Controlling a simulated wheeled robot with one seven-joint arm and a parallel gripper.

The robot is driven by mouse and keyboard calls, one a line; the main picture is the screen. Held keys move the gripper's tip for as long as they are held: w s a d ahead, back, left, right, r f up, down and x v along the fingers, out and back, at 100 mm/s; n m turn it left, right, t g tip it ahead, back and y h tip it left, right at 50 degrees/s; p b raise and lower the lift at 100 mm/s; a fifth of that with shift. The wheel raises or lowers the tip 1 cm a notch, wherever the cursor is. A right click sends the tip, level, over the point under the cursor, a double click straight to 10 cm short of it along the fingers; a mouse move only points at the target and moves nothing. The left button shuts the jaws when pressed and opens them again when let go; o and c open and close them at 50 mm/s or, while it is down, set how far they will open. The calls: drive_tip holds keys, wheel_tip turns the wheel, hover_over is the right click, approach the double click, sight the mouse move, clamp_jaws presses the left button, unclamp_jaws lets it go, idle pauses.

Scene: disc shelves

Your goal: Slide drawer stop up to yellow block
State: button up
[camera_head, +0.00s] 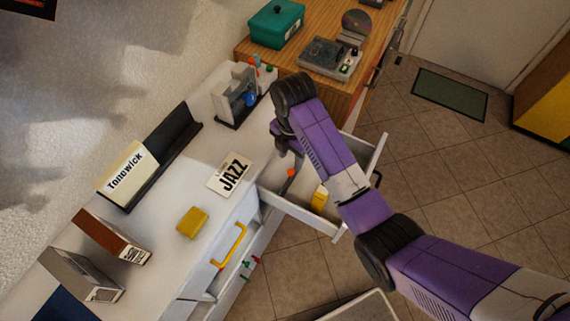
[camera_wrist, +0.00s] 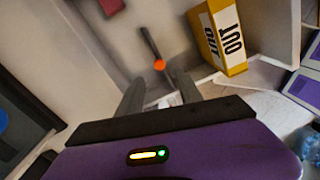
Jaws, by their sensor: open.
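The open white drawer (camera_head: 360,165) holds a yellow block (camera_head: 320,199), which shows "OUT" lettering in the wrist view (camera_wrist: 219,36). The drawer stop, a dark bar with an orange knob (camera_head: 291,172), lies across the drawer to the left of the block; its knob also shows in the wrist view (camera_wrist: 159,65). A gap separates bar and block. My gripper (camera_head: 287,151) is open above the drawer, with its fingers (camera_wrist: 158,82) on either side of the knob's line in the wrist view. I cannot tell whether they touch it.
On the white counter lie a second yellow block (camera_head: 192,222), a JAZZ card (camera_head: 230,175) and a Tonewick stand (camera_head: 128,172). A lower drawer with a yellow handle (camera_head: 232,246) is near. A wooden cabinet (camera_head: 270,57) stands behind.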

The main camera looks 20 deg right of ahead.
sight(290, 172)
wheel_tip(290, 172, down, 7)
drive_tip(key=shift+r, duration=0.1)
idle(0.3)
drive_tip(key=shift+c, duration=0.2)
clamp_jaws()
idle(1.2)
